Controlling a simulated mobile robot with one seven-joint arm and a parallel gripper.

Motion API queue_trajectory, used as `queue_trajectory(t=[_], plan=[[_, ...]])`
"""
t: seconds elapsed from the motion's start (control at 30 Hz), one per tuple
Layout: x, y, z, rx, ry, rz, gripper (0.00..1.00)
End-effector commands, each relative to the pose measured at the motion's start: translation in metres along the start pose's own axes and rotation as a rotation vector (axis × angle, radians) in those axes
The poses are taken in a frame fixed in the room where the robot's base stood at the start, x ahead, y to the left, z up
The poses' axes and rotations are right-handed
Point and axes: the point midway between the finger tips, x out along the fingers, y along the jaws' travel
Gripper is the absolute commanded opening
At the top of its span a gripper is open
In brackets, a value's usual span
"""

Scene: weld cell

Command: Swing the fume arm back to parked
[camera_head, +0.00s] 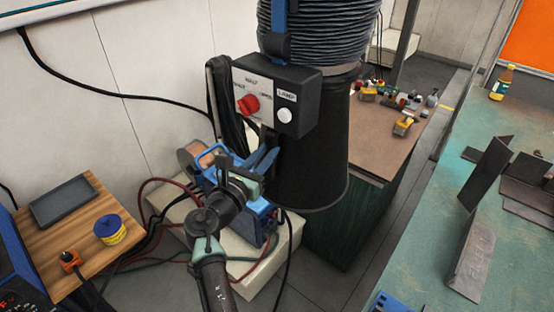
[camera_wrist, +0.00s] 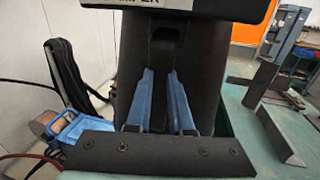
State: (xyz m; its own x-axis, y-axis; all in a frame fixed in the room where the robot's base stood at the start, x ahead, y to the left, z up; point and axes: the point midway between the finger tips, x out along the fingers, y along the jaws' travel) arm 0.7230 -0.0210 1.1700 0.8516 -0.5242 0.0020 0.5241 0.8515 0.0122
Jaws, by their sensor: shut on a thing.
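The fume arm's black hood (camera_head: 312,160) hangs in the middle of the head view, below its ribbed dark hose (camera_head: 320,30). A black control box (camera_head: 275,95) with a red knob (camera_head: 248,104) and a white button (camera_head: 285,116) is fixed to its front. My gripper (camera_head: 268,148) is just under the box, against the hood's near left side. In the wrist view, my gripper's blue fingers (camera_wrist: 163,80) stand on either side of a dark handle (camera_wrist: 165,48) on the hood. The exact contact at the fingertips is dark and hard to see.
A green workbench (camera_head: 425,240) with upright steel plates (camera_head: 487,170) and a bottle (camera_head: 502,82) stands right. A brown-topped bench (camera_head: 395,150) with small items is behind the hood. A blue machine (camera_head: 258,222) and cables sit below; a wooden table (camera_head: 75,225) is left.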

Motion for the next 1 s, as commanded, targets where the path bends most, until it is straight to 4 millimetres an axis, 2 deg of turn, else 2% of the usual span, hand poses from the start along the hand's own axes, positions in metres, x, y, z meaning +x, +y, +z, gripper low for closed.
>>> queue_trajectory(t=[0.2,0.23,0.4,0.77,0.87,1.0], plan=[[0.001,-0.007,-0.005,-0.004,0.009,-0.017,0.00],[0.001,-0.007,-0.005,-0.004,0.009,-0.017,0.22],[0.001,-0.006,-0.004,-0.003,0.007,-0.016,0.50],[-0.003,-0.005,-0.003,-0.003,0.005,-0.013,0.50],[-0.011,-0.005,-0.004,-0.003,0.005,-0.012,0.50],[-0.034,-0.004,-0.004,-0.002,0.006,-0.010,0.50]])
